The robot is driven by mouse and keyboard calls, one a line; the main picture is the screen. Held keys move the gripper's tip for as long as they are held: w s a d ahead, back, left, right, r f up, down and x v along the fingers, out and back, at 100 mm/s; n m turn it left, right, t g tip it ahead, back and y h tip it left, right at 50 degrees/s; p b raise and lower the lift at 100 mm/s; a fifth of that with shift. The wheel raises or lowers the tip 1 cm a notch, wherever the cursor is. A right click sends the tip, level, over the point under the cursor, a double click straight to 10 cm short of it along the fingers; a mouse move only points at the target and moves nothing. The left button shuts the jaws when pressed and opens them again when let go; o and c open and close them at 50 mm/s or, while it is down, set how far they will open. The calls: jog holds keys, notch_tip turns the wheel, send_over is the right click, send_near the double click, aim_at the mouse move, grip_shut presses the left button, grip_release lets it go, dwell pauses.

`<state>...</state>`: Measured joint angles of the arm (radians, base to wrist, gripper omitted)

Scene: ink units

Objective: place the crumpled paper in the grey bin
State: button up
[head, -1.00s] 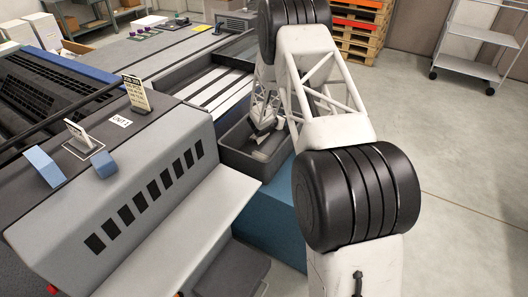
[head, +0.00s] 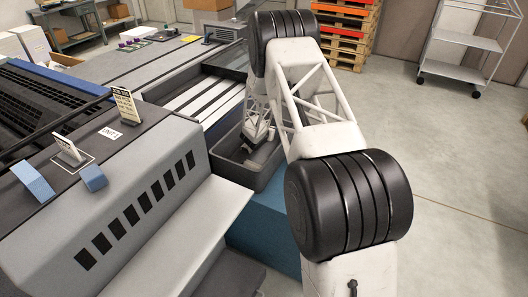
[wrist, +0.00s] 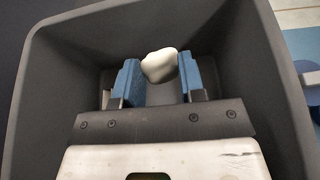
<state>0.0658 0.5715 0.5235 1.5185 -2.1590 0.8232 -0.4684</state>
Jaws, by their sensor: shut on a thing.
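The crumpled paper (wrist: 159,64) is a small off-white lump between the blue fingertips of my gripper (wrist: 158,78) in the wrist view. My gripper is shut on it. The grey bin (wrist: 285,75) surrounds the gripper and the paper in that view, with dark walls on the left, far side and right. In the head view the bin (head: 228,171) stands beside the machine, and the gripper end of my arm reaches down into its opening. The paper is hard to make out there.
A grey printing machine (head: 130,190) with a sloped front stands left of the bin. A blue block (head: 262,235) lies under the bin. A tray with pale slats (head: 200,95) is behind it. A wheeled shelf cart (head: 465,45) and stacked pallets (head: 345,30) stand at the back; the right floor is clear.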

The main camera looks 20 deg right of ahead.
send_over(270, 149)
jog(key=shift+s+f, duration=0.2)
jog(key=shift+f, duration=2.5)
jog(key=shift+f, duration=0.1)
jog(key=shift+f, duration=1.75)
jog(key=shift+f, duration=0.15)
jog(key=o, duration=0.9)
